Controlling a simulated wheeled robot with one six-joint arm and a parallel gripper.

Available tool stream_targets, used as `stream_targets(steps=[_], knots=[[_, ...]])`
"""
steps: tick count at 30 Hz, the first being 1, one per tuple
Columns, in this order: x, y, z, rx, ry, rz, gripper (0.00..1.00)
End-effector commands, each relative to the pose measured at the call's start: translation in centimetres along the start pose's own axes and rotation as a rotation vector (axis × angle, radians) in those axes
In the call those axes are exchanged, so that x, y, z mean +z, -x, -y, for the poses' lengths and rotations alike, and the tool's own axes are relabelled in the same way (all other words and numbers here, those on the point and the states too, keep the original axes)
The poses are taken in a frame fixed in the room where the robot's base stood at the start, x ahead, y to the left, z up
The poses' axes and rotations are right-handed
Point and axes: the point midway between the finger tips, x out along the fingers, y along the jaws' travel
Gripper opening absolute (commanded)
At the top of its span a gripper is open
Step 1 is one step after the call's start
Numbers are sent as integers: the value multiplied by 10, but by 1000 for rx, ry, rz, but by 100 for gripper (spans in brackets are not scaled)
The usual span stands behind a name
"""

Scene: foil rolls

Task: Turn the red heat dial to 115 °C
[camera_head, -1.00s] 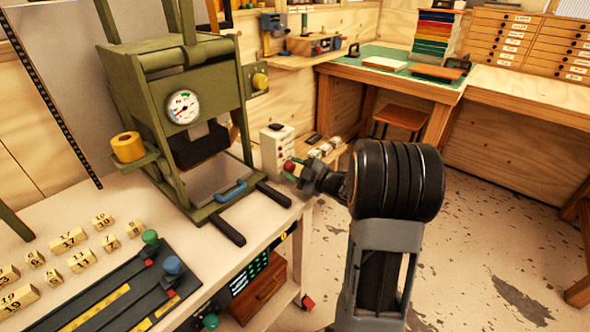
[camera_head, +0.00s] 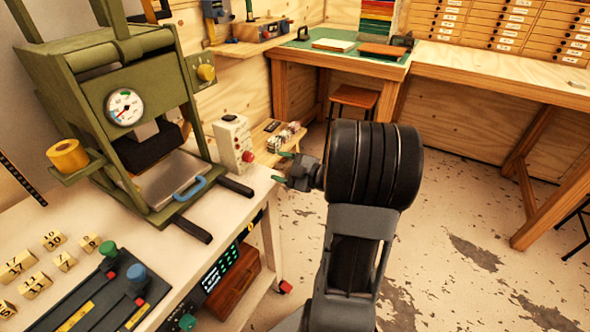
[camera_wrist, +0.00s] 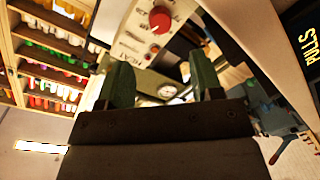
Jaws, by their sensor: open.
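The red heat dial (camera_head: 248,157) is a round knob on the front of a cream control box (camera_head: 232,135) at the right end of the white bench. My gripper (camera_head: 281,167) is to the right of the dial, apart from it, open and empty. In the wrist view the red dial (camera_wrist: 160,19) shows at the top, above the gap between the two green fingertips of my gripper (camera_wrist: 162,78). A printed scale surrounds it on the pale panel, with the word HEAT. The setting is too small to read.
A green press (camera_head: 75,90) with a round gauge (camera_head: 125,107) stands left of the box. A low wooden shelf (camera_head: 265,140) is behind my gripper. The floor at right is clear.

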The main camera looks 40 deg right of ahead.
Motion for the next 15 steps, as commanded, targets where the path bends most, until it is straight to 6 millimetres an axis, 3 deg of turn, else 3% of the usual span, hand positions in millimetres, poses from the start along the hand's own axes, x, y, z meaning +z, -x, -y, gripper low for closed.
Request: stream_targets(steps=[6,15], knots=[[0,32,-1,2,0,2,60],[0,45,0,-1,-1,0,60]])
